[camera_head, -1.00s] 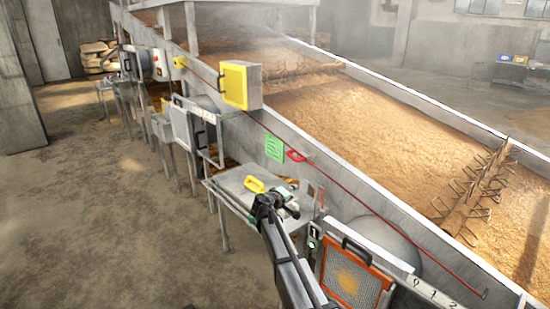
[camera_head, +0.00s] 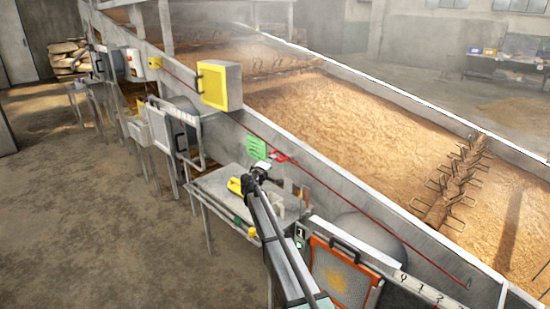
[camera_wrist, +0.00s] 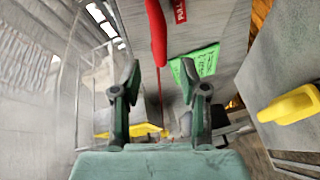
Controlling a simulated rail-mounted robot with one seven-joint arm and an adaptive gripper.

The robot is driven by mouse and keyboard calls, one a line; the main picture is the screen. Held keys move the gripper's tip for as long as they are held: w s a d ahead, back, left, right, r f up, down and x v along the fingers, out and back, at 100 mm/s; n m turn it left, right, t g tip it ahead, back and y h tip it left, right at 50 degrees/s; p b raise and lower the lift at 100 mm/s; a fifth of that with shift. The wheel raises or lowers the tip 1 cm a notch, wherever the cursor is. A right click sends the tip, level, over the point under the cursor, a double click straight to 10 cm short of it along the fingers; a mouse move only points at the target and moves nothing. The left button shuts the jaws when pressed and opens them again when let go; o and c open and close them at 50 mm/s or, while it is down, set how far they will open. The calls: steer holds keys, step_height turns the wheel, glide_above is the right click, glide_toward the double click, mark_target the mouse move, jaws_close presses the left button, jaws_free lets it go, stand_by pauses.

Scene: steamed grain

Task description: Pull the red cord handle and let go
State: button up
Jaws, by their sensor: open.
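The red cord handle (camera_head: 281,157) hangs on the red cord along the grey trough wall, just right of a green sign (camera_head: 256,148). In the wrist view the red handle (camera_wrist: 156,30) comes down from the top edge, and its lower end lies near the gap between my fingertips. My gripper (camera_head: 259,169) is just left of and below the handle in the head view. In the wrist view my gripper (camera_wrist: 160,76) is open, with its two fingers apart. I cannot tell whether it touches the handle.
A metal side table (camera_head: 215,184) with a yellow object (camera_head: 234,186) stands below my gripper. A yellow box (camera_head: 219,85) juts from the wall at the upper left. An orange-framed panel (camera_head: 342,274) is at the lower right. The floor at left is clear.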

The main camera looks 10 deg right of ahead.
steer(key=x, duration=0.6)
steer(key=shift+w+d+f+p, duration=0.1)
steer(key=shift+w+d+p, duration=0.1)
steer(key=shift+w+p, duration=0.15)
steer(key=shift+c, duration=0.3)
jaws_close()
